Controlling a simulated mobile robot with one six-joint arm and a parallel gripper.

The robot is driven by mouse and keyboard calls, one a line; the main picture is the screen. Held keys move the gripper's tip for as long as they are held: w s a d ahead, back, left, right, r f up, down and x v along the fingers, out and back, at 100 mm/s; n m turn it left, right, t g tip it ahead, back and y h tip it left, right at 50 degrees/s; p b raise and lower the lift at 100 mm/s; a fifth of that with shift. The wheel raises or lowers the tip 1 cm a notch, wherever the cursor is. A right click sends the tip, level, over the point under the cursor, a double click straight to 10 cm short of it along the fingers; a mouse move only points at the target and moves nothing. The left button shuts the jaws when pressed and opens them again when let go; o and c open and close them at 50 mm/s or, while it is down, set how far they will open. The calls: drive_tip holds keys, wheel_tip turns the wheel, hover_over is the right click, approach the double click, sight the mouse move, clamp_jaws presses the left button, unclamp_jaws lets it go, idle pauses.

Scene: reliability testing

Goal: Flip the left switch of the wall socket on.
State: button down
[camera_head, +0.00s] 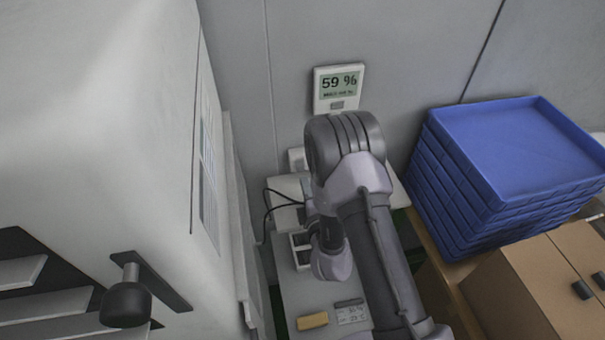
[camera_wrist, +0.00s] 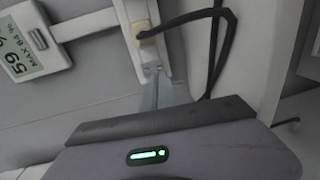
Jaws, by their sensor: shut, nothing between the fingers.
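The white wall socket (camera_head: 297,158) shows only in part in the head view, low on the grey wall, with my arm hiding its right side. In the head view my fingertips are hidden behind my arm.
A display reading 59 % (camera_head: 338,88) hangs on the wall above the socket. Black cables (camera_head: 272,200) loop left of my arm. Stacked blue trays (camera_head: 510,150) and cardboard boxes (camera_head: 545,285) stand right. A large white cabinet (camera_head: 100,120) fills the left. A yellow block (camera_head: 312,321) lies below.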

sight(300, 169)
drive_tip(key=x, duration=0.4)
drive_tip(key=shift+w, duration=0.1)
drive_tip(key=b, duration=0.1)
drive_tip(key=f+b, duration=0.1)
drive_tip(key=b, duration=0.1)
drive_tip(key=shift+w+f+t+b, duration=0.1)
drive_tip(key=shift+w+t+b, duration=0.15)
drive_tip(key=shift+t+b, duration=0.05)
drive_tip(key=shift+f+b, duration=0.1)
drive_tip(key=shift+b, duration=1.05)
drive_tip(key=shift+r+t+p, duration=0.3)
drive_tip(key=shift+r+p, duration=0.05)
drive_tip(key=shift+r, duration=0.35)
drive_tip(key=shift+f, duration=0.1)
